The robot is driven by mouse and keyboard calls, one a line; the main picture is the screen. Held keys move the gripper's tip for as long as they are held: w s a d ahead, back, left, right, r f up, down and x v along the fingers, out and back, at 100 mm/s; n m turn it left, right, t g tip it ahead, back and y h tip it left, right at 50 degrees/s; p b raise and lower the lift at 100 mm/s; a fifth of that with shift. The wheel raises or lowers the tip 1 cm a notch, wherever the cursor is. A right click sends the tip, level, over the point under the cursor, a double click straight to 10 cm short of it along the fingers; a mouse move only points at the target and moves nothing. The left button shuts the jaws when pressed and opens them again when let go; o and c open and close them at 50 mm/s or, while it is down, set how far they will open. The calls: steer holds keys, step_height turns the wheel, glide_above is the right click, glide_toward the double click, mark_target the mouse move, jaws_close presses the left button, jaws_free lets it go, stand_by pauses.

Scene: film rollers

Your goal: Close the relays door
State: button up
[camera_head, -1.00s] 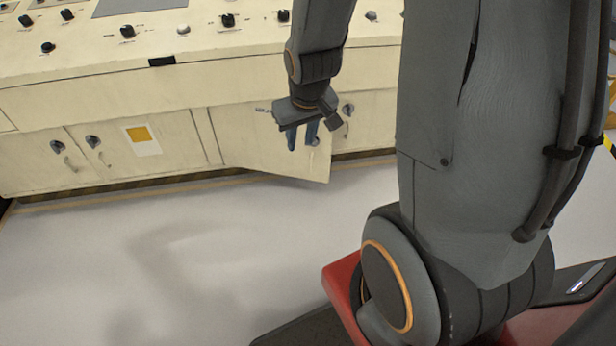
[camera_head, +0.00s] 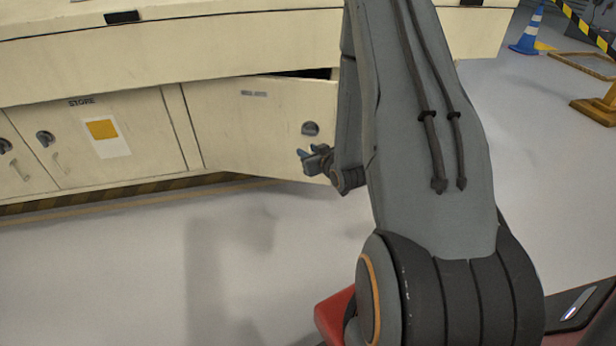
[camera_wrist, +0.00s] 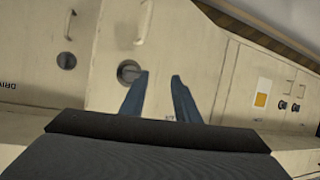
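The relays door (camera_head: 255,125) is a cream cabinet door with a small blurred label and a round grey latch (camera_head: 310,128). It stands ajar, swung outward, with a dark gap along its top right. In the wrist view the door (camera_wrist: 106,55) shows its latch and a pale handle. My gripper (camera_head: 311,152) is near the door's lower right corner, in front of its face and pointing left. In the wrist view the two blue fingers (camera_wrist: 160,78) are apart with nothing between them. I cannot tell whether they touch the door. My arm hides the door's right edge.
The closed STORE door (camera_head: 65,150) with an orange-and-white notice is to the left. The cream console ledge (camera_head: 200,55) overhangs the doors. The pale floor (camera_head: 120,270) in front is clear. A blue-and-white cone (camera_head: 530,32) stands far right.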

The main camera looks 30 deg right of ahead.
steer(key=d+f+m+t+h+b, duration=0.1)
steer(key=d+f+t+b, duration=0.3)
steer(key=f+b, duration=0.65)
steer(key=w+f+b, duration=0.1)
steer(key=w+b, duration=0.1)
steer(key=w, duration=0.5)
steer(key=shift+d+f, duration=0.35)
steer(key=shift+d, duration=0.1)
jaws_close()
